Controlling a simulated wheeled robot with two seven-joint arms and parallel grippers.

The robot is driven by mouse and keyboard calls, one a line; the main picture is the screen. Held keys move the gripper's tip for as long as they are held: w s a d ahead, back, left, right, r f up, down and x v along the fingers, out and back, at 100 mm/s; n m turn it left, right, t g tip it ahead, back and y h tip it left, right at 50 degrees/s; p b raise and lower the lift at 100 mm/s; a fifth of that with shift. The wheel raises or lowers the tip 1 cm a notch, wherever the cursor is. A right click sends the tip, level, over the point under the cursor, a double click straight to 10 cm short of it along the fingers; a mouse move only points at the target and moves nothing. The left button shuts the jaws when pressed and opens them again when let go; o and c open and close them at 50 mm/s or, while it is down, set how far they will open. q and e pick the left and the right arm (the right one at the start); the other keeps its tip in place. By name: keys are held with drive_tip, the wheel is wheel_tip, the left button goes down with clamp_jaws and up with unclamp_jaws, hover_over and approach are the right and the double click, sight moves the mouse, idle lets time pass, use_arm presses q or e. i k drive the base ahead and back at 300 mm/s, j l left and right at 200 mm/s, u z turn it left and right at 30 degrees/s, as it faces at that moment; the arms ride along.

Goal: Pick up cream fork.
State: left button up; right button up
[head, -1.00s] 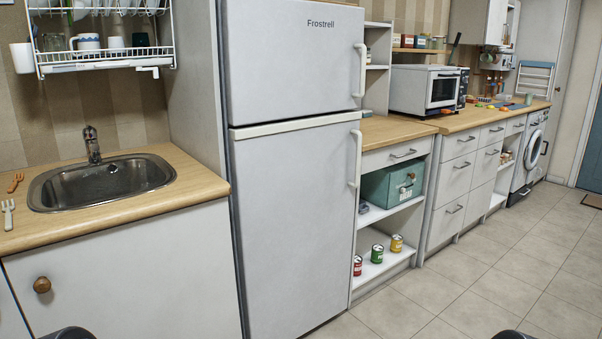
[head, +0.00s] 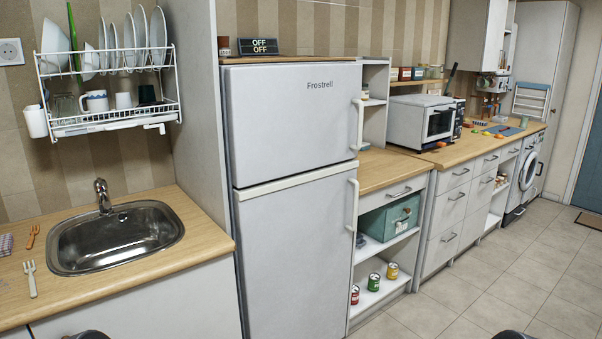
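The cream fork (head: 30,279) lies flat on the wooden counter (head: 150,268) at the left edge of the head view, left of the sink. Its tines point away from me. An orange fork (head: 33,236) lies behind it, apart from it. Dark rounded shapes at the bottom edge seem to be parts of my own arms. Neither gripper can be made out in view.
The steel sink (head: 118,238) is set in the counter right of the forks. A checked cloth (head: 6,244) lies at the far left. A dish rack (head: 110,118) hangs above. The tall fridge (head: 293,220) bounds the counter on the right. The tiled floor (head: 490,290) is clear.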

sight(33, 292)
drive_tip(key=u, duration=1.5)
drive_tip(key=i+j+z, duration=0.2)
drive_tip(key=i+z, duration=0.25)
drive_tip(key=i+j+z, duration=0.45)
drive_tip(key=k+l, duration=0.1)
